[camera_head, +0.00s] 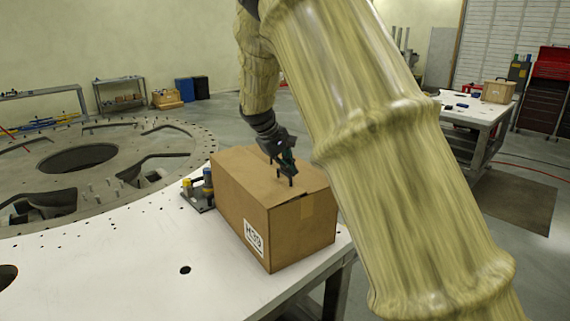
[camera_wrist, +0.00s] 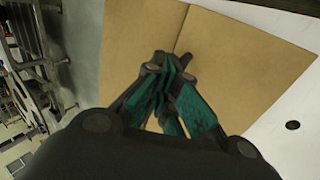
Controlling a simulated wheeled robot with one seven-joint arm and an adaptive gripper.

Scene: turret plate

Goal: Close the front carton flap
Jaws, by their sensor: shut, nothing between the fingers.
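The brown cardboard carton (camera_head: 240,200) stands upright on the white table, with a white label on its side. Its top looks flat, and no flap stands up in the head view. In the wrist view the carton top (camera_wrist: 235,60) fills the middle, with a dark seam (camera_wrist: 182,30) between two panels that lie about level. Which panel is the front flap I cannot tell. My gripper (camera_head: 284,180) is shut and empty, pointing down at the carton top near its middle. It also shows in the wrist view (camera_wrist: 166,68); whether it touches the cardboard is unclear.
A small device with yellow and blue parts (camera_head: 198,188) stands close to the carton's left side. A large round metal plate (camera_head: 110,165) with holes and pegs lies at left. The white table surface (camera_head: 130,265) in front is mostly clear. My arm hides the right side.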

